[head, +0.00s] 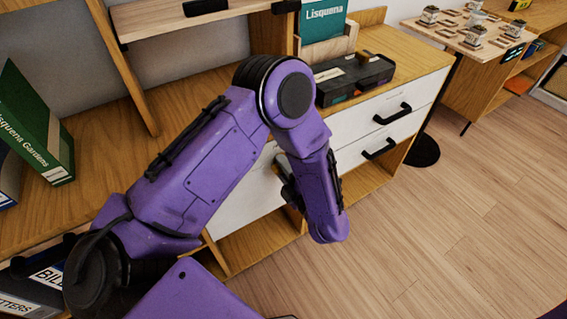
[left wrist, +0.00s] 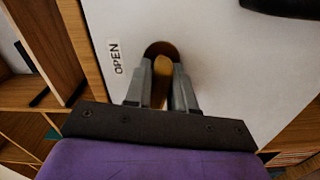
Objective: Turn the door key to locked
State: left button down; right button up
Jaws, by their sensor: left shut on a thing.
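My left gripper (left wrist: 163,70) is shut on the brass-coloured door key (left wrist: 161,80) in the left wrist view. The key sits in a dark round lock plate (left wrist: 161,47) on a white door (left wrist: 225,60). A small label reading OPEN (left wrist: 116,57) is on the door, left of the lock. In the head view my left gripper (head: 288,184) is mostly hidden behind my purple forearm, and the key cannot be seen there. My right gripper is in neither view.
White drawers with black handles (head: 392,113) are right of my arm. A dark toolbox-like case (head: 352,79) stands on the wooden top above them. A green book (head: 34,125) stands at the left. The wooden floor (head: 450,220) at right is clear.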

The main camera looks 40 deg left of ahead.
pick_arm(q)
jog(key=shift+f+n, duration=0.1)
jog(key=shift+n, duration=0.9)
jog(key=c, duration=1)
grip_release()
jog(key=shift+c, duration=0.2)
jog(key=v, duration=1)
jog(key=shift+d+b, duration=0.3)
jog(key=shift+b, duration=0.1)
